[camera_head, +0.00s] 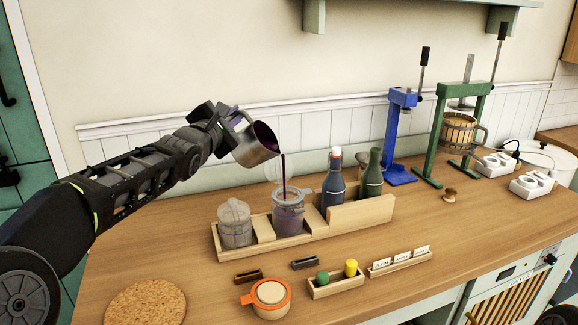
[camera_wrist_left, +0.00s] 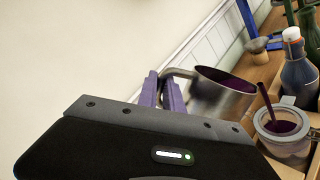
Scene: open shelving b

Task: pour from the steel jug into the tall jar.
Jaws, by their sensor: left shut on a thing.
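The steel jug (camera_head: 257,148) is tilted to the right above the tall jar (camera_head: 288,219), and a dark purple stream runs from its lip down into the jar's open mouth. The jar is clear glass with purple liquid inside and stands in a wooden rack. My left gripper (camera_head: 231,122) is shut on the jug's handle. In the left wrist view the jug (camera_wrist_left: 222,95) hangs from the purple fingers (camera_wrist_left: 170,92), with dark liquid inside it, and the jar (camera_wrist_left: 285,135) is at the lower right. My right gripper is not in view.
The wooden rack (camera_head: 262,252) also holds a closed glass jar (camera_head: 235,224), a blue bottle (camera_head: 333,183) and a green bottle (camera_head: 373,175). Blue and green presses stand at the right.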

